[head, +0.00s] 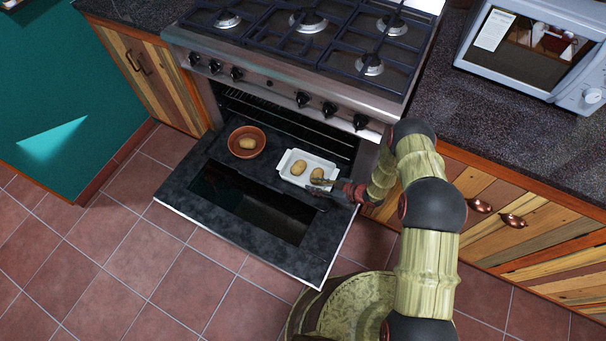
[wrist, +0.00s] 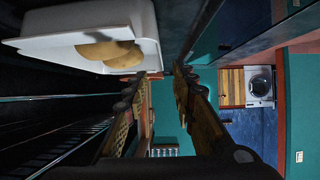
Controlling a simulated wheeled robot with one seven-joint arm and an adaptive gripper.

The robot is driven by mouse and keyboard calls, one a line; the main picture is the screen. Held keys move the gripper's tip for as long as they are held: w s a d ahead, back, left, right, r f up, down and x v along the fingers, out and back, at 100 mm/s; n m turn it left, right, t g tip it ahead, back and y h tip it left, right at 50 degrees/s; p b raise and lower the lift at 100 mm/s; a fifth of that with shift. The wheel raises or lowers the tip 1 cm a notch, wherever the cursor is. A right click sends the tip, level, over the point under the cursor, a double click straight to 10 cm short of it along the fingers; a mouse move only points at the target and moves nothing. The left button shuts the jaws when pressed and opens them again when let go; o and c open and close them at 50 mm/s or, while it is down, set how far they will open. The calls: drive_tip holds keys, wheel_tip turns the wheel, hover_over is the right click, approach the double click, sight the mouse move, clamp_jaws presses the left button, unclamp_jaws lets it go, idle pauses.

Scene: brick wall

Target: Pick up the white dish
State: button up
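The white dish (head: 316,160) is a rectangular tray resting on the lowered oven door, on its right part near the oven opening. Two brown potatoes (head: 299,167) lie in it. My gripper (head: 318,182) reaches in from the right, at the dish's near right side, with its fingers over or beside the rim. In the wrist view the dish (wrist: 50,42) fills the upper left, tilted by the camera angle. My gripper (wrist: 167,72) shows two fingers with a gap between them. The left fingertip is close to the dish's end wall; I cannot tell whether it touches.
The stove front with knobs (head: 303,100) overhangs behind. A microwave (head: 540,50) sits on the right counter. Tiled floor (head: 110,240) is clear to the left.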

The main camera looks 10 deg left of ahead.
sight(300, 184)
drive_tip(key=b+x, duration=0.2)
drive_tip(key=x, duration=0.2)
drive_tip(key=f+b+x, duration=0.1)
drive_tip(key=x, duration=0.2)
drive_tip(key=shift+s+a+f+b, duration=0.1)
drive_tip(key=shift+a+f+b, duration=0.05)
drive_tip(key=shift+b, duration=0.2)
drive_tip(key=shift+w+a+f, duration=0.15)
drive_tip(key=shift+w+a, duration=0.1)
drive_tip(key=shift+a, duration=0.2)
drive_tip(key=shift+c, duration=0.5)
clamp_jaws()
